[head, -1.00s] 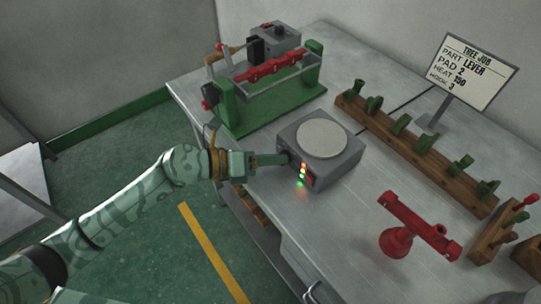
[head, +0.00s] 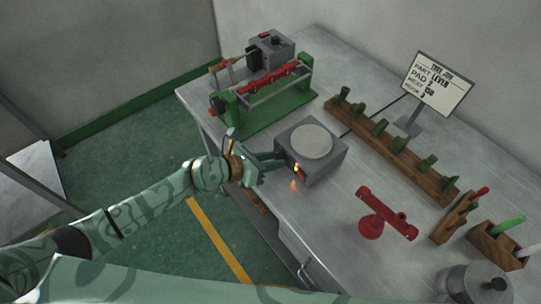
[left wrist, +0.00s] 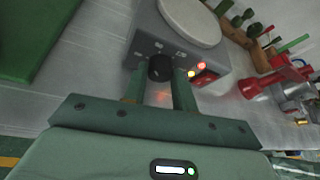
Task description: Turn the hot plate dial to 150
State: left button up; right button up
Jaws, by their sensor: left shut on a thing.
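The hot plate (head: 327,166) is a grey box with a round pale top, near the left edge of the metal table. It also shows in the left wrist view (left wrist: 150,25). Its black dial (left wrist: 160,68) is on the front face, with pale marks around it too small to read. My left gripper (head: 280,160) reaches the front face, and its green fingers (left wrist: 159,78) are shut on the dial, one on each side. In the head view the fingers hide the dial. Lit lamps (left wrist: 196,70) glow right of the dial. My right gripper is not in view.
A green stand (head: 262,108) with a red bar is behind the plate. A wooden rack (head: 395,150) of green pieces and a red part on a stand (head: 388,213) are to the right.

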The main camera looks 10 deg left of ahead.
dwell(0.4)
pick_arm(q)
jog(key=o, duration=1)
jog(key=shift+c, duration=0.2)
jog(key=p+v, duration=0.1)
jog(key=v, duration=1.5)
jog(key=shift+a, duration=0.15)
